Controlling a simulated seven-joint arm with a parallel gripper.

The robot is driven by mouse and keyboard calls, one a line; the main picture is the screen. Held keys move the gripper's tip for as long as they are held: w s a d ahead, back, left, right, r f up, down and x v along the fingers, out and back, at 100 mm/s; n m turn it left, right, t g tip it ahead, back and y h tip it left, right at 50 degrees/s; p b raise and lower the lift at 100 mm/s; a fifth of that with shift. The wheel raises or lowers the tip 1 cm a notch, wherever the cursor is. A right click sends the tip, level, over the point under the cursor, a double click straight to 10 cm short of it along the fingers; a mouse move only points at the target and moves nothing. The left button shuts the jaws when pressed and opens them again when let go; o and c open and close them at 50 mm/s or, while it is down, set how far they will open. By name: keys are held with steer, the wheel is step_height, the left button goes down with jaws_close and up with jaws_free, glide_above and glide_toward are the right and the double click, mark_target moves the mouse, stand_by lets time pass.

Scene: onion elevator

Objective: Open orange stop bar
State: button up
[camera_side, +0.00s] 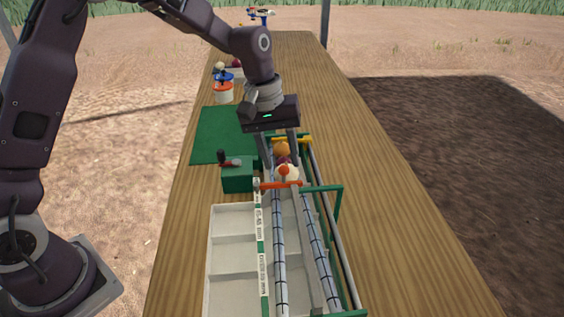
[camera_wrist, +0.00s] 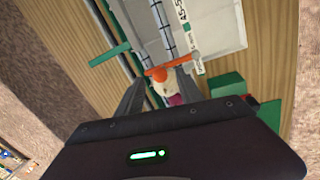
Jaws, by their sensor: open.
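The orange stop bar (camera_side: 280,185) lies across the rails of the green-framed elevator, with a round orange knob (camera_side: 284,170) on it. In the wrist view the orange bar (camera_wrist: 172,65) also lies across the rails, beyond my fingers. A pale onion (camera_side: 288,173) sits right behind the bar, with a purple and an orange-brown onion (camera_side: 281,149) behind it. My gripper (camera_side: 282,162) is open, pointing down over the onions, one finger on each side of them. In the wrist view my fingers (camera_wrist: 155,95) are spread and the bar is not between the tips. I cannot tell whether a finger touches anything.
A pale sectioned tray (camera_side: 232,208) lies left of the rails, with a labelled strip along its edge. A green box (camera_side: 238,178) with a red-and-black lever stands left of the bar. A yellow bar (camera_side: 291,139) crosses behind. The table's right side is clear.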

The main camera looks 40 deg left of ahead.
step_height(320, 180, down, 2)
steer(key=shift+w+d+f, duration=0.1)
steer(key=shift+w+d, duration=0.05)
steer(key=shift+c, duration=0.2)
jaws_close()
stand_by(1.1)
